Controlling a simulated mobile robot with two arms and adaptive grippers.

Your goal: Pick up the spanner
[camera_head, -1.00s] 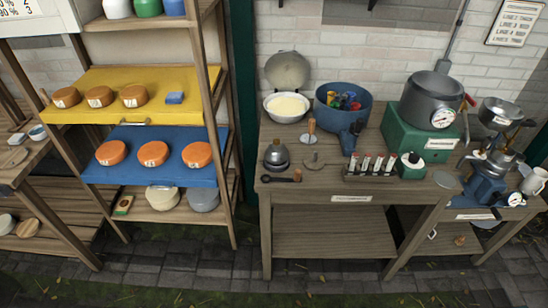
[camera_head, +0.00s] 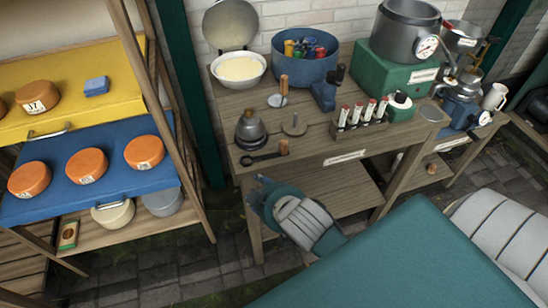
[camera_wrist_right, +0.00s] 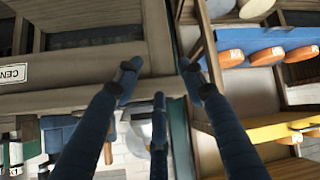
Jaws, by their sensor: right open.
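The dark spanner (camera_head: 264,157) lies flat near the front left corner of the wooden bench, its ring end to the left. Its right end is close to a small brown wooden piece (camera_head: 284,147). My right gripper (camera_head: 256,187) is open and empty, in front of the bench's front left corner and apart from the spanner. In the right wrist view the fingers of my right gripper (camera_wrist_right: 159,78) are spread with nothing between them. I cannot make out the spanner there. My left gripper is not in view.
The wooden bench (camera_head: 225,125) carries a dark kettle-like weight (camera_head: 250,130) behind the spanner, a white bowl (camera_head: 238,68), a blue tub (camera_head: 304,58) and a vial rack (camera_head: 362,119). A shelf with a blue board (camera_head: 115,180) and orange cheeses stands left.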

